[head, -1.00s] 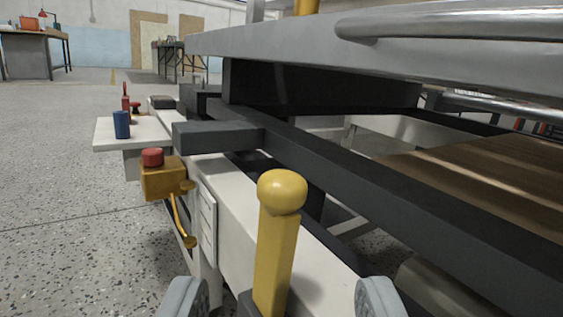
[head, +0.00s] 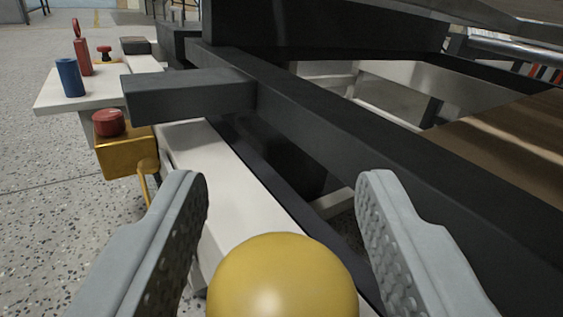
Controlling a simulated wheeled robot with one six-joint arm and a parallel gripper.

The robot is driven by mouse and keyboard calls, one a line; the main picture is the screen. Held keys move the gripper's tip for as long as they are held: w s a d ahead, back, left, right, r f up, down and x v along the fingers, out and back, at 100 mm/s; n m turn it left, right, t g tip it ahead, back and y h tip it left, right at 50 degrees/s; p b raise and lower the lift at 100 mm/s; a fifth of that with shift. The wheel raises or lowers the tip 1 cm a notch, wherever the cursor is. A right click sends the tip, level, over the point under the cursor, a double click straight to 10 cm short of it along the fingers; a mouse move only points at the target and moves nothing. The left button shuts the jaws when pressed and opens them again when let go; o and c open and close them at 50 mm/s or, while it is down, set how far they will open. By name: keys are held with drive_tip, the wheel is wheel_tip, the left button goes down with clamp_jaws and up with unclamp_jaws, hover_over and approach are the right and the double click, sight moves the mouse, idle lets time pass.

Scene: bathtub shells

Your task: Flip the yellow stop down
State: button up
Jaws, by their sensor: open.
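The yellow stop (head: 283,280) shows at the bottom centre of the head view as a large round yellow knob, very near the camera. Its stem is hidden below the frame's lower edge. My gripper (head: 283,190) is open, with one grey padded finger on each side of the picture. The knob appears between the two fingers, lower in the picture than the fingertips. I see a gap on both sides, and no finger visibly presses on it.
A white rail (head: 225,185) runs behind the knob. A dark beam (head: 330,130) and a dark block (head: 190,95) lie close ahead. At left are a yellow box with a red button (head: 125,150), a blue cylinder (head: 69,78) and a red item (head: 83,55) on a white shelf.

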drive_tip(key=shift+w, duration=0.3)
clamp_jaws()
